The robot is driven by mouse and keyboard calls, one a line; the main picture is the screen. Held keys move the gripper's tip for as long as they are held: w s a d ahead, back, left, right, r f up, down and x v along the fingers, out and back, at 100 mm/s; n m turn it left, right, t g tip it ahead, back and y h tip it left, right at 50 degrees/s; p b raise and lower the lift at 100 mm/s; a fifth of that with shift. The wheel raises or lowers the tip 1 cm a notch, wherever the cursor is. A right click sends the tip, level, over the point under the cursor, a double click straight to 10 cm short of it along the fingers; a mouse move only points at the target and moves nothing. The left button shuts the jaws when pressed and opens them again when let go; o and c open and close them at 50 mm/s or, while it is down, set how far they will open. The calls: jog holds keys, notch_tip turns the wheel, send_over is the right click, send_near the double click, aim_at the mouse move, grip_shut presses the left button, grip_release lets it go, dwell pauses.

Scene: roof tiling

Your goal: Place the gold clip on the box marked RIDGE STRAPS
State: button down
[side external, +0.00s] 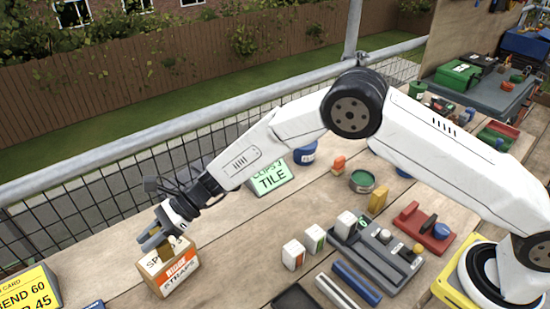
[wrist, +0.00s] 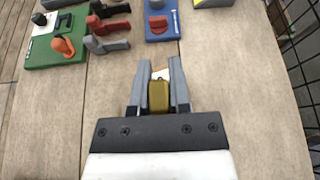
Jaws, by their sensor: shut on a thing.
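The gold clip (wrist: 159,97) is between the two fingers of my gripper (wrist: 161,82) in the wrist view, and the fingers are shut on it. In the side view my gripper (side external: 156,242) points down at the top of a small cardboard box (side external: 170,276) at the lower left. The box has an orange label and the word STRAPS on its front; the rest of its marking is only partly legible. The gripper hides part of the box top. I cannot tell whether the clip touches the box.
A green CLIPS TILE card (side external: 270,179) stands behind. A yellow card (side external: 30,289) is at the lower left. White cartons (side external: 293,254) and a grey tray (side external: 377,252) lie to the right. A mesh rail (side external: 100,205) runs along the back. Bare planks lie between box and cartons.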

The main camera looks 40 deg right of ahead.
jog(key=shift+f, duration=0.15)
jog(key=c, duration=0.6)
grip_release()
jog(key=shift+r, duration=0.25)
jog(key=v, duration=1.2)
jog(key=shift+d+f, duration=0.1)
jog(key=shift+s+d+r+n+t+h, duration=0.1)
jog(key=shift+s+d+n+t+h, duration=0.35)
jog(key=shift+s+d+n+h, duration=3.4)
jog(key=shift+s+d+r+n+t+h, duration=0.15)
jog(key=shift+s+d+n+t+h, duration=0.35)
jog(key=shift+s+d+n, duration=3.8)
jog(key=shift+s+d+r+n+t+h, duration=0.1)
jog(key=shift+s+d+n+t+h, duration=0.5)
jog(key=shift+s+d+h, duration=3.9)
